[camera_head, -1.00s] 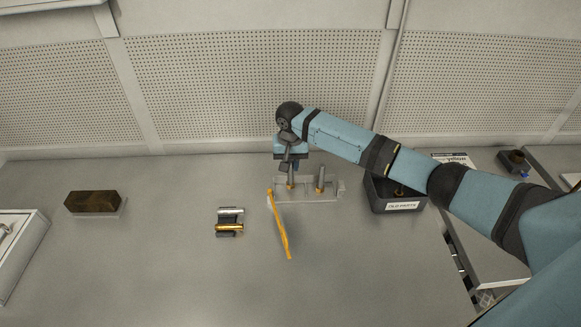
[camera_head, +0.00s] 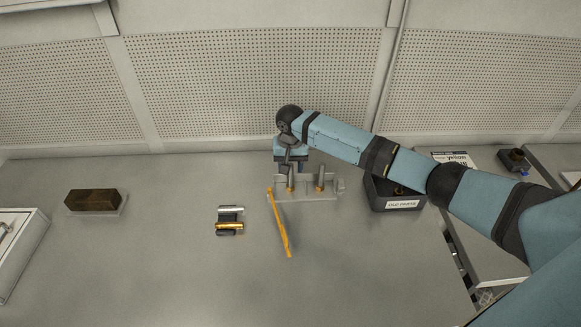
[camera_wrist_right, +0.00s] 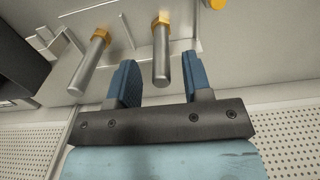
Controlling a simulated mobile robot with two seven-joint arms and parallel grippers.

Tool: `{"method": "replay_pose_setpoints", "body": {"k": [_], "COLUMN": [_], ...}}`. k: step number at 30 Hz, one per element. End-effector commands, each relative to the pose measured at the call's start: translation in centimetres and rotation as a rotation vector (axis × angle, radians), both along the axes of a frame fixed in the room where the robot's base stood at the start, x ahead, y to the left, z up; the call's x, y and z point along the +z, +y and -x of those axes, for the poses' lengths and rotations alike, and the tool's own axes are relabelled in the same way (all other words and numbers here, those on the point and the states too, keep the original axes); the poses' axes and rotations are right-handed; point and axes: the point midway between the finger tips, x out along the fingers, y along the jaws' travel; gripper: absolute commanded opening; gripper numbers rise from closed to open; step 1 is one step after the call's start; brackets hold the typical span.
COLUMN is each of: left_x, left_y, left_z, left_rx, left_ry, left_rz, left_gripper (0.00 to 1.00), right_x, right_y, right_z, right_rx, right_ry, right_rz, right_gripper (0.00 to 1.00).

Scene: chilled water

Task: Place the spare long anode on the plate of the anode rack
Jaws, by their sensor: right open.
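The anode rack (camera_head: 333,193) is a pale grey plate with low uprights, standing on the bench in the head view. It also shows in the right wrist view (camera_wrist_right: 130,18). Two grey rods with brass hex heads stand on it, a left one (camera_head: 291,178) and a right one (camera_head: 321,178). I cannot tell which is the spare long anode. My right gripper (camera_head: 290,170) is over the left rod. In the right wrist view its blue fingers (camera_wrist_right: 155,75) are apart, with the free end of one rod (camera_wrist_right: 162,68) between them and a gap on each side. My left gripper is not shown.
A yellow strip-like thing (camera_head: 280,228) lies in front of the rack's left end. Silver and brass cylinders (camera_head: 230,221) lie left of it. A black bin (camera_head: 404,204) stands close right. A brown block (camera_head: 94,199) is far left.

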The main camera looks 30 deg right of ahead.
Motion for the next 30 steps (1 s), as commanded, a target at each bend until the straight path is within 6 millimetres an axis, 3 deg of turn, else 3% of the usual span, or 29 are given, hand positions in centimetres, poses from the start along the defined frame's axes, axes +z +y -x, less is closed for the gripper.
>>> {"method": "replay_pose_setpoints", "body": {"k": [15,21,30], "left_x": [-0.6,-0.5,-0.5], "left_y": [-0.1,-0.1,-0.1], "left_z": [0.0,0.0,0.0], "left_rx": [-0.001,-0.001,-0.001], "left_ry": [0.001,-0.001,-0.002], "left_rz": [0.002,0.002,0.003], "left_gripper": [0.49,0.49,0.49], "right_x": [9.9,11.5,11.7], "right_y": [0.1,0.0,0.0], "right_z": [-0.1,-0.1,-0.1], "right_rx": [0.001,0.001,0.001], "right_ry": [-0.003,0.0,0.0], "right_rz": [-0.002,0.0,0.0], "right_gripper": [0.45,0.45,0.45]}}
